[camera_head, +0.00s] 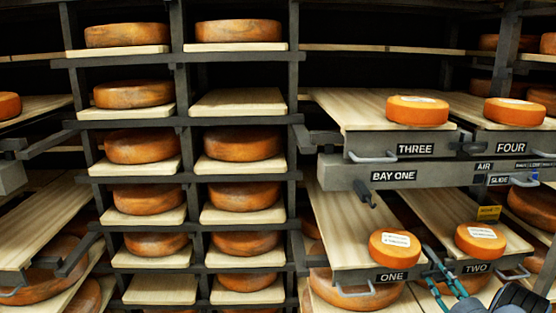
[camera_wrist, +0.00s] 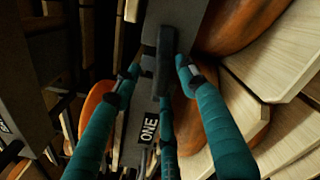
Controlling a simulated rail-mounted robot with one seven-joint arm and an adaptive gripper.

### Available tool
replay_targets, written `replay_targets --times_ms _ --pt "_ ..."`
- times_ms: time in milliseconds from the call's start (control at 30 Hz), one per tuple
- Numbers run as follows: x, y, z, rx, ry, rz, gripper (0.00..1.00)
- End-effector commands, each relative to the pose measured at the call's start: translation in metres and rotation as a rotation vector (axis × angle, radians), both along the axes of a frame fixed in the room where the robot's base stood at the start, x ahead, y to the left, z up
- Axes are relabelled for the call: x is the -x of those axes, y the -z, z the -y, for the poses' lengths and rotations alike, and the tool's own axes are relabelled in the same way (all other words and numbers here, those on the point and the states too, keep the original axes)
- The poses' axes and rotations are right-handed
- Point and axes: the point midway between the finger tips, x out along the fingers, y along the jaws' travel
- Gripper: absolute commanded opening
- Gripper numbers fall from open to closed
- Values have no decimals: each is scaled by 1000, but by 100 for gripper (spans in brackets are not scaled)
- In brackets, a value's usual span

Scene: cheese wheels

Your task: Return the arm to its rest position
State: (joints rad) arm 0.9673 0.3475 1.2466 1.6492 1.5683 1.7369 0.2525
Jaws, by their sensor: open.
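My gripper (camera_head: 438,268) is at the lower right of the head view, with teal fingers in front of the gap between the boards marked ONE and TWO. The wrist view shows its fingers spread (camera_wrist: 156,82), with nothing clearly held. A grey board front with the ONE label (camera_wrist: 149,130) lies beyond the fingers, and a dark upright piece (camera_wrist: 165,62) shows between the fingertips. Whether the fingers touch it I cannot tell. In the head view, a small orange cheese wheel (camera_head: 394,247) sits on board ONE and another (camera_head: 480,240) on board TWO.
Boards THREE and FOUR above carry small cheese wheels (camera_head: 417,111) (camera_head: 514,111). A grey beam marked BAY ONE (camera_head: 440,174) runs between the levels. Metal handles (camera_head: 372,157) stick out.

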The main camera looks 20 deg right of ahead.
Motion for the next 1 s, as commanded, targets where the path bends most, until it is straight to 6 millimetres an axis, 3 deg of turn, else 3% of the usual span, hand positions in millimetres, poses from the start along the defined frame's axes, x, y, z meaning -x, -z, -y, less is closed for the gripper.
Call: replay_targets --times_ms 233,667,1000 --pt "0 1 0 106 1 -31 42" --pt "2 0 1 114 1 -37 42" --pt "39 3 4 90 -17 -104 42"
